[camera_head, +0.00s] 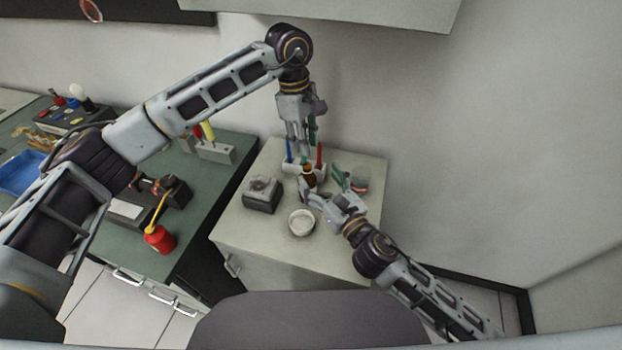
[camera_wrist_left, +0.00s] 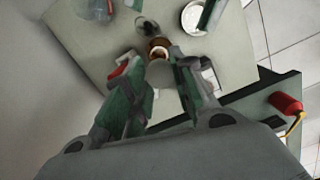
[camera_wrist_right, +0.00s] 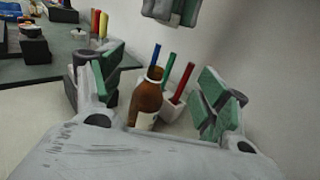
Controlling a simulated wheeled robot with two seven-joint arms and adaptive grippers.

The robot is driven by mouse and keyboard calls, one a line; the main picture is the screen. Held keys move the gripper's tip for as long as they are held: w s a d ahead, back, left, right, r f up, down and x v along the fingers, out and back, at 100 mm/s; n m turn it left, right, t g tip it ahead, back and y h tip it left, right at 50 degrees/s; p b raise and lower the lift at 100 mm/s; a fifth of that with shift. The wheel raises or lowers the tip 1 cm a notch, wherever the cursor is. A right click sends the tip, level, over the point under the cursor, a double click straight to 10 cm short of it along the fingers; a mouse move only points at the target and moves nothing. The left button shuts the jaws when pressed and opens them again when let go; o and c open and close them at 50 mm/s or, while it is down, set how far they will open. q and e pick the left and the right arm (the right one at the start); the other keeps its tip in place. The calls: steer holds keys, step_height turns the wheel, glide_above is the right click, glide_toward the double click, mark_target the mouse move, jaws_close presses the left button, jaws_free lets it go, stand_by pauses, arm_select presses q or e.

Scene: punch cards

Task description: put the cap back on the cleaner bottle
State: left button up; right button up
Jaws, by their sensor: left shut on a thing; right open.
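The brown cleaner bottle (camera_head: 308,172) stands upright on the pale cabinet top, with a white label and an uncovered neck in the right wrist view (camera_wrist_right: 148,100). My left gripper (camera_head: 300,148) points down above and behind the bottle. In the left wrist view its green-padded fingers (camera_wrist_left: 162,78) are shut on a small pale round thing, apparently the cap (camera_wrist_left: 160,72), close to the bottle in that picture. My right gripper (camera_head: 324,192) is low at the bottle. Its fingers (camera_wrist_right: 155,90) are open, one on each side of the bottle in the right wrist view, apart from it.
A white holder (camera_head: 291,168) with blue, green and red pens stands right behind the bottle. The green workbench (camera_head: 205,178) is further left.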

arm_select(q)
steer(key=shift+w+d+r, duration=0.15)
steer(key=shift+d+r, duration=0.05)
steer(key=shift+d, duration=0.05)
steer(key=shift+r, duration=0.15)
arm_select(e)
steer(key=shift+w+r, duration=0.1)
steer(key=shift+a, duration=0.1)
glide_toward(312, 186)
steer(key=shift+x, duration=6.35)
